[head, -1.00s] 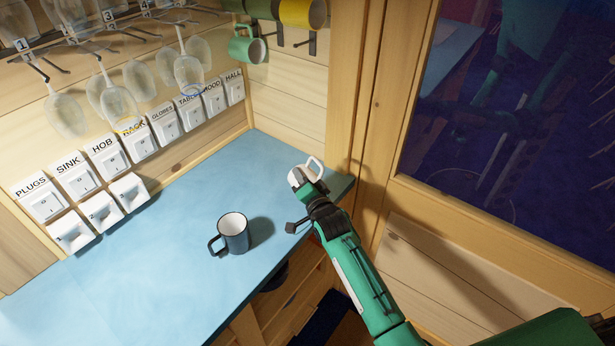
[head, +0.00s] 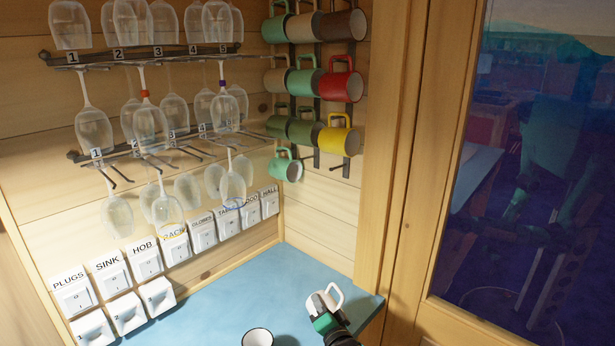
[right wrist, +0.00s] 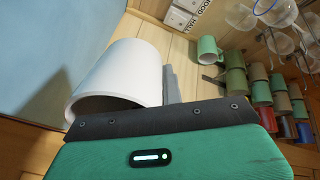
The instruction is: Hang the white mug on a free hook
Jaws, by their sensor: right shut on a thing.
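The white mug (head: 317,304) is held by my right gripper (head: 324,316), low in the head view over the right end of the blue counter. Its handle points up and right. In the right wrist view the white mug (right wrist: 125,72) lies against the dark jaw edge, its mouth toward the lower left. The mug rack (head: 317,78) is on the wall above, with several coloured mugs on it. In its lowest row a green mug (head: 287,166) hangs at the left. Two bare hooks show right of it, the right one (head: 342,170) under the yellow mug. My left gripper is out of view.
A dark mug with a white inside (head: 257,338) stands on the blue counter (head: 225,305), cut by the lower edge. Wine glasses hang from numbered racks (head: 150,55) left of the mugs. Labelled switches (head: 145,262) line the wall. A wooden post and window (head: 540,180) are at right.

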